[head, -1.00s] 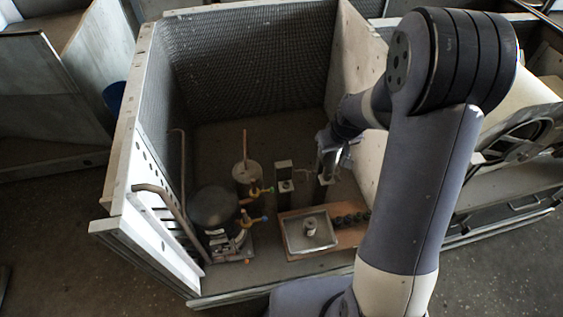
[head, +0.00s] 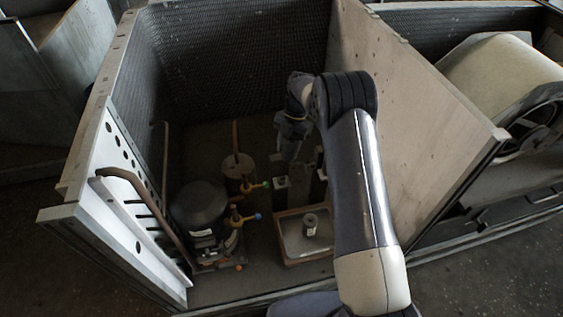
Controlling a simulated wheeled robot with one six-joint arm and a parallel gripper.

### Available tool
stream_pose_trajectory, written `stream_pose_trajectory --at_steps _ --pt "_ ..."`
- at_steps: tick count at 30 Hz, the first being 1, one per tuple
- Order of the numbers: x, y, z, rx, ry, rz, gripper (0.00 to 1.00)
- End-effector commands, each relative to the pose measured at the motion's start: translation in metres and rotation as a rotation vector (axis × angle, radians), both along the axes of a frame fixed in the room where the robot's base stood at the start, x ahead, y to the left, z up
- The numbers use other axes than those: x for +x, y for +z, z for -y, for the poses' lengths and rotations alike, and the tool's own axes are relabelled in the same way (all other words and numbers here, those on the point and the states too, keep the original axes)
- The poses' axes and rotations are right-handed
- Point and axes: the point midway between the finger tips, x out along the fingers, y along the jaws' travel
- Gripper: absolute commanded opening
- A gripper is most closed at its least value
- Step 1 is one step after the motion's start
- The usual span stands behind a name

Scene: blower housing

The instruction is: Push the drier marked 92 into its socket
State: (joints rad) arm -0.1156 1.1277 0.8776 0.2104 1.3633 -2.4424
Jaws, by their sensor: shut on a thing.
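My gripper (head: 288,148) is inside the open housing, pointing down behind a small upright block. It is shut on a dark thing that is mostly hidden by the fingers and shade. No number 92 can be read, so I cannot tell whether this is the drier. A small upright block (head: 281,188) with a light top stands just in front of the gripper. I cannot make out a socket clearly. A shallow metal tray (head: 290,255) holds a small grey cylinder (head: 310,224), standing upright.
A black compressor (head: 200,212) and a canister (head: 238,168) with a copper pipe stand left of the gripper. A tall pale partition (head: 415,110) rises at the right. A perforated panel (head: 130,190) bounds the left.

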Motion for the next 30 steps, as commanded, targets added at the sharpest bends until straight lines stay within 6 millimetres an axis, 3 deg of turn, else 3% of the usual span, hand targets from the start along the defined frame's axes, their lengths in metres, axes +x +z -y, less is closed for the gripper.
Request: stream_pose_trajectory --at_steps 1,3,9,17,30 --pt "0.003 -0.017 -0.007 0.000 0.101 0.002 0.10" --pt "0.005 -0.025 -0.012 0.000 0.224 0.001 0.10" --pt "0.008 -0.036 -0.020 0.001 0.419 0.003 0.10" --pt "0.008 -0.042 -0.021 0.002 0.447 0.003 0.10" --pt "0.008 -0.074 -0.021 0.002 0.445 0.002 0.10"
